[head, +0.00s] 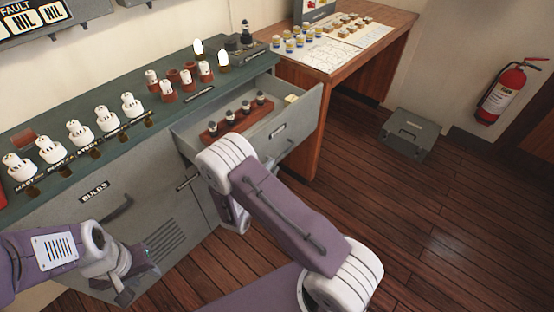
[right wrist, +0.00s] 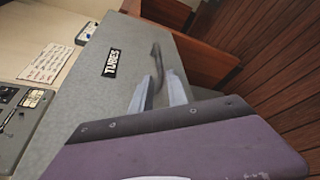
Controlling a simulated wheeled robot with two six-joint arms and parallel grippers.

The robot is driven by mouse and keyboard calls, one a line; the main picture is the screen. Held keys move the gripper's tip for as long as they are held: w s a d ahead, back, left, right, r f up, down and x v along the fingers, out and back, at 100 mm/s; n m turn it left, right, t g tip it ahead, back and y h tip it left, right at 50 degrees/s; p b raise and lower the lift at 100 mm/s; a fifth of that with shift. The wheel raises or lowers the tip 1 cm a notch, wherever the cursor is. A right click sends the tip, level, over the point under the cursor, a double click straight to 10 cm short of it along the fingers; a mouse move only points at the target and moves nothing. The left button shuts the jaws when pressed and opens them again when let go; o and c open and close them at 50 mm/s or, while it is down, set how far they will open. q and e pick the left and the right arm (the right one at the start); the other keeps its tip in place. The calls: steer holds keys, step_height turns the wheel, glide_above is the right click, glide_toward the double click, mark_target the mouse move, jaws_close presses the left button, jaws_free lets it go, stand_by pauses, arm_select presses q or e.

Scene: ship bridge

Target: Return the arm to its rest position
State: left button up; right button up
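My right arm (head: 285,220) reaches in from the lower right and bends down in front of the open drawer (head: 297,118). Its gripper is hidden behind the arm in the head view.
The open drawer holds a red-brown rack (head: 225,122) with several tubes. Several white lamps stand on the green countertop (head: 150,82). A wooden desk (head: 388,38) stands behind the drawer. A grey case (head: 408,133) lies on the floor.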

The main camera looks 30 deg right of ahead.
steer(key=shift+v, duration=0.85)
